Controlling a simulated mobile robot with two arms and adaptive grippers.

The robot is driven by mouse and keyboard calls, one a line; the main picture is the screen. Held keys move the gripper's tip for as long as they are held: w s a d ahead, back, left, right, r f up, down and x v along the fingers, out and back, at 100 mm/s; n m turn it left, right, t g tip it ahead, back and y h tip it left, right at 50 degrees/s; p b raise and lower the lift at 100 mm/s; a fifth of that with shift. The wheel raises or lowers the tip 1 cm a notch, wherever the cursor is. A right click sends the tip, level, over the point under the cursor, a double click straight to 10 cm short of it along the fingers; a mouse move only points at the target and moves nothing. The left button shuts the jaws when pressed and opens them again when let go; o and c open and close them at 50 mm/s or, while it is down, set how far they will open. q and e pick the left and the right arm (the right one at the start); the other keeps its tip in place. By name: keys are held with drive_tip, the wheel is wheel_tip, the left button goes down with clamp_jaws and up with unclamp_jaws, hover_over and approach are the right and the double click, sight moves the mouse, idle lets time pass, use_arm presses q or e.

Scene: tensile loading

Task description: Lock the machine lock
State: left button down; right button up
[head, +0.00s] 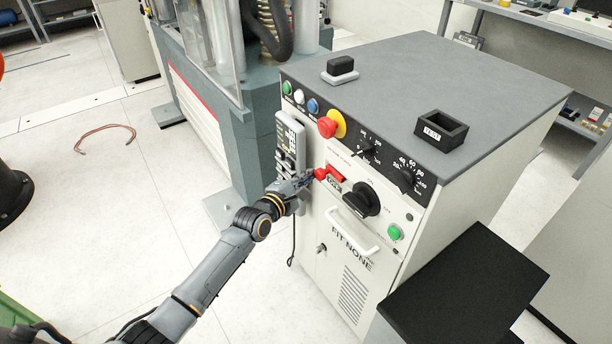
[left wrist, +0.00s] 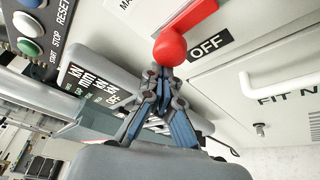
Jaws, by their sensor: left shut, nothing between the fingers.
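The machine lock is a red lever with a ball knob (head: 322,173) on the front panel of the grey-topped cabinet (head: 440,80). In the left wrist view the red knob (left wrist: 170,48) stands just beyond my fingertips, and a label reading OFF (left wrist: 209,45) is beside the lever. My left gripper (head: 304,181) is shut and empty, its fingertips at or very close to the knob. The wrist view shows the closed fingers (left wrist: 158,80) pointing at the knob; whether they touch cannot be told. My right gripper is not in view.
A grey handheld controller (head: 290,143) hangs on the cabinet's left side, close to my left gripper. A black rotary switch (head: 362,199), a white handle (head: 352,232) and a red emergency button (head: 328,127) are nearby. A black box (head: 465,290) stands at the lower right.

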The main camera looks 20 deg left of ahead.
sight(319, 180)
use_arm(q)
drive_tip(key=s+d+p, duration=0.2)
drive_tip(key=p, duration=0.1)
drive_tip(key=shift+d+r, duration=0.2)
drive_tip(key=shift+d, duration=0.2)
drive_tip(key=shift+s+d+f, duration=0.2)
drive_tip(key=shift+s+d, duration=0.05)
